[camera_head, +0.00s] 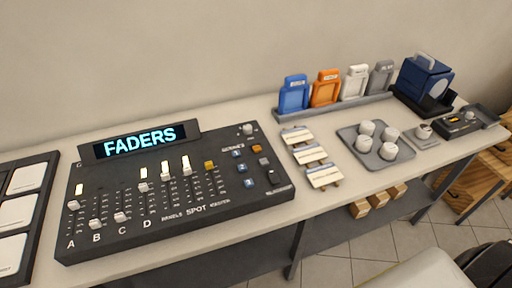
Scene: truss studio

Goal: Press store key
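A black lighting console (190,218) lies on the long table, its lit display (140,142) reading FADERS. It has a row of sliders lettered A to D on the left and more sliders to their right. On its right side are blue numbered keys (242,168), a small orange key (257,148) and a grey key (264,161). A knob (247,129) sits near the top right corner. The key labels are too small to read, so I cannot tell which is the store key. Neither of my grippers is in view.
Right of the console lie several labelled strips (308,153), a grey tray (352,131) of white cylinders, and a rack (335,104) of coloured cards. A dark blue box (420,84) stands at the far right. Large white pads (20,213) are at the left.

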